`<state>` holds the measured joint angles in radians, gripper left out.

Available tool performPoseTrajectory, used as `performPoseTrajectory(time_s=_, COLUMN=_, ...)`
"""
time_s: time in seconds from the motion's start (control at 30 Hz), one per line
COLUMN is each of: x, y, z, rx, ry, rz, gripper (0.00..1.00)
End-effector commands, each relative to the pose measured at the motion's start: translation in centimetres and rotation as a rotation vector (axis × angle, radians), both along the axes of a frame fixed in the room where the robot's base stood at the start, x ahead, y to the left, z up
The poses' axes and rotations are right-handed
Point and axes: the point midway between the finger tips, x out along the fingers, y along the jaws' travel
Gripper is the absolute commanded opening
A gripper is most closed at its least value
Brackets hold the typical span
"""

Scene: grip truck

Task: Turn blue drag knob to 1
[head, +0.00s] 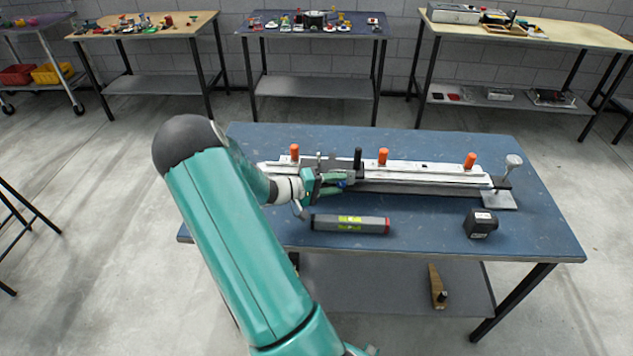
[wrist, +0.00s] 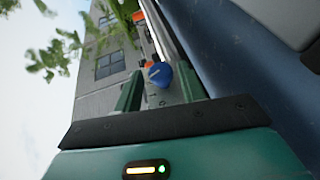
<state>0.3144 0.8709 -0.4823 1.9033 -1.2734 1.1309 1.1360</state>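The blue drag knob (wrist: 158,75) shows in the wrist view, round, with a pale pointer line on its face. It sits on a grey plate with small dark marks below the knob; I cannot read them surely. In the head view a small blue spot, likely the knob (head: 342,184), shows at the front of the long metal rail device (head: 420,178). My gripper (wrist: 160,80) has its two green fingers apart, one on each side of the knob, with no clear contact. In the head view my gripper (head: 326,186) is at the rail's left part and partly hides it.
The blue table (head: 420,235) carries a grey level tool (head: 350,223) just in front of my gripper and a black tape measure (head: 481,223) at right. Orange handles (head: 383,157) and a black post (head: 357,158) stand up from the rail.

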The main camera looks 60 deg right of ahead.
Motion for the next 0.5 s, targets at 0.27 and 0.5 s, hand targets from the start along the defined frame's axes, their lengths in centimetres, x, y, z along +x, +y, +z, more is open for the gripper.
performPoseTrajectory(time_s=0.27, x=0.23, y=-0.10, z=0.07, rx=0.032, ry=-0.065, rz=0.006, gripper=0.48)
performPoseTrajectory(time_s=0.5, x=0.19, y=-0.09, z=0.46, rx=0.115, ry=-0.231, rz=0.007, gripper=0.48)
